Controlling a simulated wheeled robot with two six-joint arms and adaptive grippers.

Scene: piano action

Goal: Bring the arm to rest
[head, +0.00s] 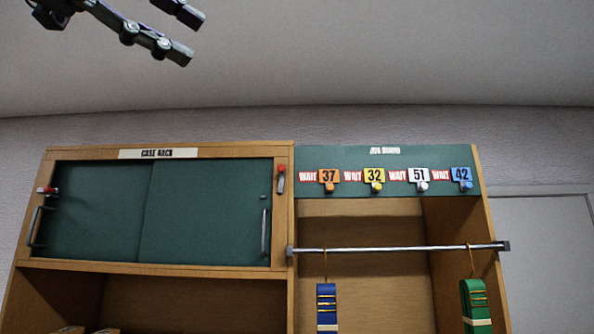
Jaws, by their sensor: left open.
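My left gripper (188,34) is at the top left of the head view, high up against the ceiling. Its two dark fingers are spread apart, and nothing shows between them. It is well clear of the wooden cabinet (293,230) below. My right gripper is not in the head view.
The cabinet has green sliding doors (205,212) with handles and red-tipped latches. A green board (390,155) carries numbered tags. A metal rail (400,248) holds a blue strap (326,305) and a green strap (475,303). The space under the ceiling is free.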

